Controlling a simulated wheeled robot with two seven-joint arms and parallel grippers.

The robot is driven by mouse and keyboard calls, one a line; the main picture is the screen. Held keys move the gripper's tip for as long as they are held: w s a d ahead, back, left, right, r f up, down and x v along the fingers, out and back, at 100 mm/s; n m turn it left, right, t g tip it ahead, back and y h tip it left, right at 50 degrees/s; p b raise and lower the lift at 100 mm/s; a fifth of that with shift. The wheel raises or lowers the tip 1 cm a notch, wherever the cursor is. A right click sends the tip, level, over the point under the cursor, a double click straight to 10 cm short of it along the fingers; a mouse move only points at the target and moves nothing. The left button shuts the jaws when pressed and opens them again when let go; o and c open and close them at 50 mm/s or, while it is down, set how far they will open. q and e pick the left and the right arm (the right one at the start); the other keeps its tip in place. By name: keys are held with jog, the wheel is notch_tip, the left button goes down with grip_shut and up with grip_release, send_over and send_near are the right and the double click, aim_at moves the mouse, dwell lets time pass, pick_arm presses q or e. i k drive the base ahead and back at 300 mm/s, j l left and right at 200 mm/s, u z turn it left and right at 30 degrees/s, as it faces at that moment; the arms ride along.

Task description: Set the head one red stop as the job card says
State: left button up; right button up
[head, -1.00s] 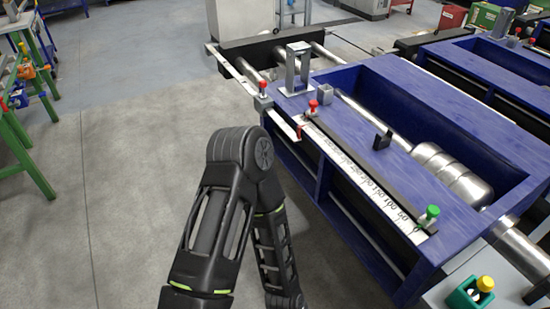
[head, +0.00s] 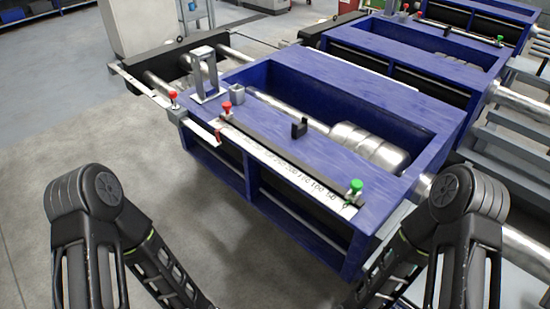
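A blue runout table (head: 345,80) stands in the middle of the head view. A white scale (head: 290,172) with black numbers runs along its front edge, beside a black rail (head: 285,155). A red-knobbed stop (head: 226,109) sits at the scale's left end. Another red-knobbed stop (head: 174,97) sits further left on a metal bar. A green-knobbed stop (head: 355,188) sits at the right end of the scale. Which stop belongs to head one cannot be told, and no job card can be made out. Both my arms reach down at the bottom; their grippers are out of view.
A grey upright bracket (head: 204,75) and a small grey cup (head: 237,93) stand on the table's left end. A black block (head: 299,128) stands near a metal cylinder (head: 365,146). A second blue table (head: 400,55) lies behind. The floor at left is clear.

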aim_at(228, 115)
jog(key=z, duration=0.4)
jog(key=i+j+z, duration=0.1)
jog(key=j+z, duration=0.95)
jog(key=j, duration=0.7)
jog(key=k+j, duration=0.1)
jog(key=j, duration=0.4)
jog(key=z, duration=0.05)
